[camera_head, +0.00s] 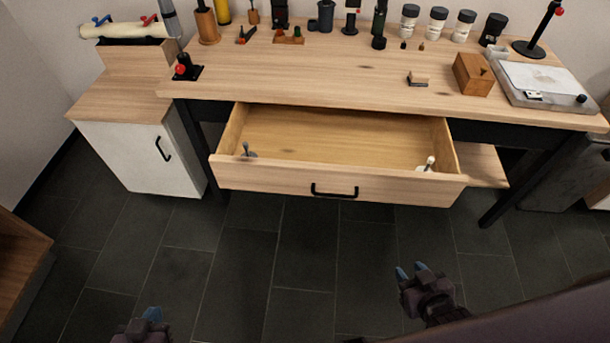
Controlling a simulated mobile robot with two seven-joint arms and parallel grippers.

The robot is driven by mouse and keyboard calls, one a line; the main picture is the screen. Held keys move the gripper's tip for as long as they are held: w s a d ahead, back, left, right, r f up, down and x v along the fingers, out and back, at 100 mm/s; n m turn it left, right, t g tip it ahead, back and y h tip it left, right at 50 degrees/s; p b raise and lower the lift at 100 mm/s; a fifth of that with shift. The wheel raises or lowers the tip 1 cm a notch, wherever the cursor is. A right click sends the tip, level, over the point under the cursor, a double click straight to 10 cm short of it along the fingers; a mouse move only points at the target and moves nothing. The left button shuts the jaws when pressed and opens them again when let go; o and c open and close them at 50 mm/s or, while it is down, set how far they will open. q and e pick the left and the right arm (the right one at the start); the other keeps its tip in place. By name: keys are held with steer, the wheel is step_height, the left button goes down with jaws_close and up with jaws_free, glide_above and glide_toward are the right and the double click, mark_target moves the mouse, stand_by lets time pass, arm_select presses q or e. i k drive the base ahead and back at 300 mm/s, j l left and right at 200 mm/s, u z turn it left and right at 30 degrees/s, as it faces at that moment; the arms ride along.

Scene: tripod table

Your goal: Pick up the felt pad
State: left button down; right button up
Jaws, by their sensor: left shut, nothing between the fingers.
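A small block (418,78), light brown with a darker side, lies on the workbench top right of centre. It may be the felt pad, but it is too small to tell. My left gripper (152,314) is at the bottom left, shut and empty above the dark floor, well away from the bench. My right gripper (411,269) is right of centre, in front of the drawer and apart from it. Its two blue fingertips stand apart with nothing seen between them.
The bench drawer (338,187) stands open, with a small tool (248,151) at its left and a pale-knobbed one (427,165) at its right. A wooden box (473,74) and a grey tray (553,90) stand on the bench's right. Jars and tools line the back. The bench middle is clear.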

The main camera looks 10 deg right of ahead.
mark_target(416, 78)
steer(key=z, duration=1.15)
